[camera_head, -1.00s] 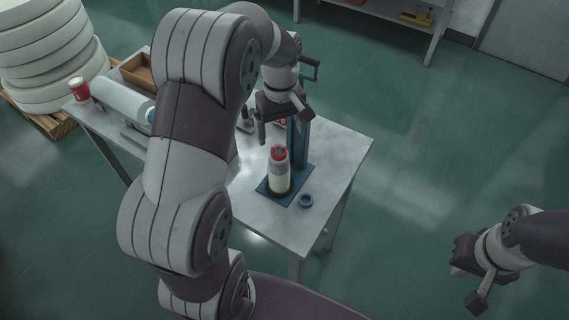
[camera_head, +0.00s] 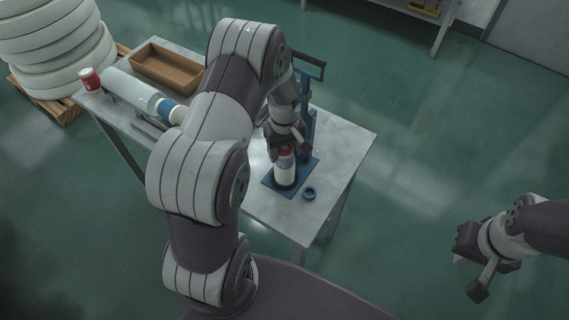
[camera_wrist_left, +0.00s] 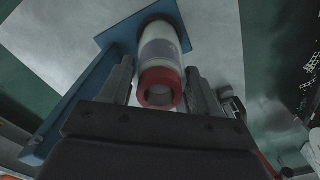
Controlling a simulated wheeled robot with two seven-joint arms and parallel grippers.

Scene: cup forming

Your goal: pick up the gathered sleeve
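The sleeve (camera_head: 285,173) is a white upright cylinder with a red top, standing on the blue base plate of a stand on the table. My left gripper (camera_head: 284,145) is over its top. In the left wrist view the sleeve (camera_wrist_left: 160,52) shows its red, hollow end between the two fingers of my left gripper (camera_wrist_left: 158,88). The fingers are apart, one on each side, with a visible gap at the left. My right gripper (camera_head: 475,270) is off to the right over the floor, its fingers spread and empty.
The blue stand (camera_head: 310,130) rises right behind the sleeve. The table's right side is clear.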

